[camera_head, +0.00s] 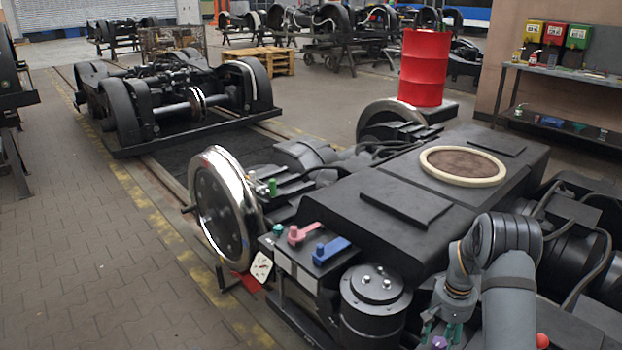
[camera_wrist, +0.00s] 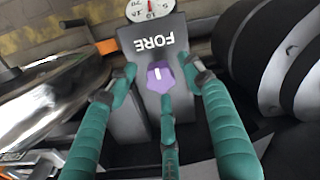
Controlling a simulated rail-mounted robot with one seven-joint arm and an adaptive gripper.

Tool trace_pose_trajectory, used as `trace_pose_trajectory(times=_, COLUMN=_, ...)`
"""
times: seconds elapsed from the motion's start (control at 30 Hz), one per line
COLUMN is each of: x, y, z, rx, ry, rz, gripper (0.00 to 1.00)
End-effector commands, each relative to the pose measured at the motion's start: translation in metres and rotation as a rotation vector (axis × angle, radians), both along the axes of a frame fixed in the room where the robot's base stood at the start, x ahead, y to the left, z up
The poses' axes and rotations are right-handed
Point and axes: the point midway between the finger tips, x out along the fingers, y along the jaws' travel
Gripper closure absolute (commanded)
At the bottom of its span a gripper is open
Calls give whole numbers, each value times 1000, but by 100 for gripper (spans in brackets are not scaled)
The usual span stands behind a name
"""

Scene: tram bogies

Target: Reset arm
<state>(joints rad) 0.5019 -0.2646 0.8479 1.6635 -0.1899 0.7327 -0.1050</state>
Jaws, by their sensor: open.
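My gripper (camera_head: 440,333) is at the bottom of the head view, low beside the near bogie (camera_head: 400,235), partly cut off by the frame edge. In the wrist view its teal fingers (camera_wrist: 160,88) are spread apart. A purple knob (camera_wrist: 158,76) on a grey panel (camera_wrist: 150,48) marked "FORE" shows between and beyond the fingertips. The fingers are not closed on it; whether any finger touches it I cannot tell. The knob (camera_head: 438,342) also shows at the bottom of the head view.
A round dial (camera_wrist: 150,9) sits at the panel's top. Pink (camera_head: 300,233) and blue (camera_head: 331,250) levers stand on the bogie's near end, by a black cylinder (camera_head: 376,298). A red drum (camera_head: 424,66) stands behind. Open paved floor (camera_head: 90,260) lies to the left.

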Motion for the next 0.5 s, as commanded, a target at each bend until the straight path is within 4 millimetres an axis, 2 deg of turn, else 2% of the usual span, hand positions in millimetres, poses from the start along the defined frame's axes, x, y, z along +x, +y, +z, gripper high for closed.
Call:
trace_pose_trajectory(times=0.3, x=0, y=-1, z=-2, rx=0, ry=-2, rz=-406, gripper=50)
trace_pose_trajectory(times=0.5, x=0, y=0, z=-1, rx=0, ry=-1, rz=-601, gripper=50)
